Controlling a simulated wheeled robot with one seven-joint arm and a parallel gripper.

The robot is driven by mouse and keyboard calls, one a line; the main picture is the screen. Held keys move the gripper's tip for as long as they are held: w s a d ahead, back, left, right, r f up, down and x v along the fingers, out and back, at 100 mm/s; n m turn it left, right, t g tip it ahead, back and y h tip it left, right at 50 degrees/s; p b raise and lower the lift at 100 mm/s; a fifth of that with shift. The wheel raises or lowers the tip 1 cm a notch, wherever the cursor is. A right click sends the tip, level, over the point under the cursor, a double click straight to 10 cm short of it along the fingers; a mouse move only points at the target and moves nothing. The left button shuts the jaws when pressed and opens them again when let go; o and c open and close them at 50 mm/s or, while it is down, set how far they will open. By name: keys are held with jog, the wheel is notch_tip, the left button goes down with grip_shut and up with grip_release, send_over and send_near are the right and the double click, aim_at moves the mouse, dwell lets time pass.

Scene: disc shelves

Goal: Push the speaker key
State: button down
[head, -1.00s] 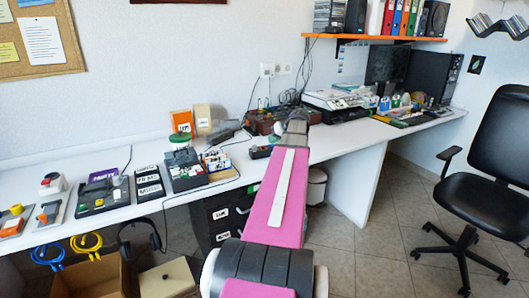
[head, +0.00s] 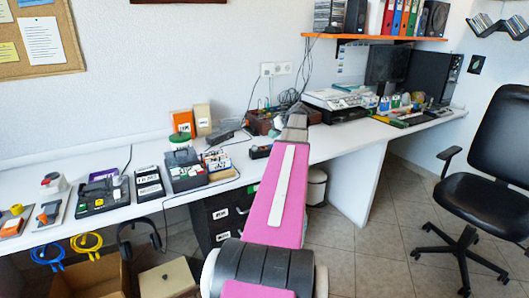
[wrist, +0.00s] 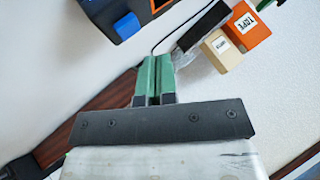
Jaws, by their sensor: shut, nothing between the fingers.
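I cannot make out a label that picks out the speaker key. In the wrist view my gripper (wrist: 153,80) shows as two green fingers pressed together, with nothing between them. A dark blue device with a bright blue key (wrist: 126,25) and an orange-edged part lies beyond the fingertips, up and to the left. The fingers do not appear to touch it. In the head view my pink arm reaches over the desk toward the back wall, and its far end hides the fingers.
The wrist view shows an orange box (wrist: 247,27) and a cream box (wrist: 221,48) at upper right. In the head view, several keyed devices, such as a black one (head: 103,194), stand along the white desk (head: 60,226) at left. A chair (head: 485,195) stands at right.

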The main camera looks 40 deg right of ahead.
notch_tip(320, 180, up, 5)
jog(key=shift+f, duration=0.1)
dwell(0.4)
jog(key=shift+s+d, duration=0.1)
